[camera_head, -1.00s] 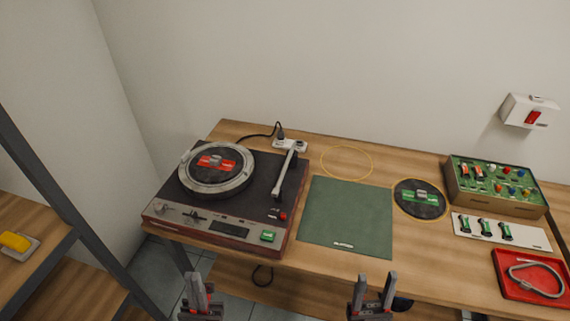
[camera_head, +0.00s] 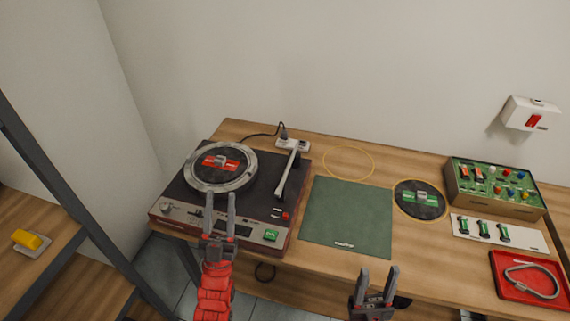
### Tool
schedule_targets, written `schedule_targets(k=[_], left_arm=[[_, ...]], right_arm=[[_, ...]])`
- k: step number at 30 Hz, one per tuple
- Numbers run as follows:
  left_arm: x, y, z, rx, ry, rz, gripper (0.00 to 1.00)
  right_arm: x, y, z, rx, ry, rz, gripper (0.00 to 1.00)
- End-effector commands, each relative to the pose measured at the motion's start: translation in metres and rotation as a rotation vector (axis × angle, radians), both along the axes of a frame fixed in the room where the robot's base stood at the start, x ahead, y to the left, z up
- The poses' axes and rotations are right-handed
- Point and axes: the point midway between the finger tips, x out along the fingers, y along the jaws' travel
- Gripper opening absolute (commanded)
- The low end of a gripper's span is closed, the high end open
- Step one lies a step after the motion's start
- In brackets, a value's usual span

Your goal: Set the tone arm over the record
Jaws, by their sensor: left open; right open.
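The turntable (camera_head: 183,194) stands at the left of the table. A dark record with a red label (camera_head: 221,162) lies on its platter. The tone arm (camera_head: 288,171) is at the right side of the deck, clear of the record, its head towards the front. My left gripper (camera_head: 219,203) is open and empty over the deck's front part, just in front of the platter and left of the tone arm. It hides some of the front controls. My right gripper (camera_head: 376,280) is open and empty at the table's front edge, below the green mat.
A green mat (camera_head: 347,216) lies right of the turntable. A second record with a green label (camera_head: 419,200) lies beyond it. At the right are a parts box (camera_head: 495,204), a white strip (camera_head: 512,237) and a red tray (camera_head: 500,288). A cable runs behind the turntable.

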Motion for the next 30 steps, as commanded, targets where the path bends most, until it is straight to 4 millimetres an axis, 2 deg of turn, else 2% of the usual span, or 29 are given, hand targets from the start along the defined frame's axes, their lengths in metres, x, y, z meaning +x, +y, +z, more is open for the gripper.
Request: schedule_targets(k=[1, 3, 6, 9, 12, 15, 18, 21, 26, 30], left_arm=[[0.035, -0.006, 0.016, 0.007, 0.087, -0.015, 0.46], [0.084, -0.016, 0.019, 0.018, 0.236, -0.032, 0.46], [0.145, -0.030, 0.017, 0.039, 0.453, -0.053, 0.46], [0.192, -0.047, 0.013, 0.061, 0.666, -0.073, 0.46], [0.227, -0.065, 0.009, 0.088, 0.878, -0.089, 0.46], [0.247, -0.081, 0.005, 0.122, 1.091, -0.100, 0.46], [0.253, -0.097, 0.005, 0.160, 1.301, -0.108, 0.46], [0.246, -0.108, 0.010, 0.203, 1.509, -0.107, 0.46], [0.211, -0.119, 0.024, 0.281, 1.820, -0.090, 0.46], [0.178, -0.119, 0.037, 0.335, 2.012, -0.067, 0.46]], right_arm=[[0.000, 0.000, 0.017, 0.000, 0.000, 0.000, 0.50], [0.000, 0.000, 0.028, 0.000, 0.000, 0.000, 0.50], [0.000, 0.000, 0.043, 0.000, 0.000, 0.000, 0.50], [0.000, 0.000, 0.058, 0.000, 0.000, 0.000, 0.50], [0.000, 0.000, 0.074, 0.000, 0.000, 0.000, 0.50], [0.000, 0.000, 0.089, 0.000, 0.000, 0.000, 0.50], [0.000, 0.000, 0.104, 0.000, 0.000, 0.000, 0.50], [0.000, 0.000, 0.119, 0.000, 0.000, 0.000, 0.50], [0.000, 0.000, 0.140, 0.000, 0.000, 0.000, 0.50], [0.000, 0.000, 0.151, 0.000, 0.000, 0.000, 0.50]])
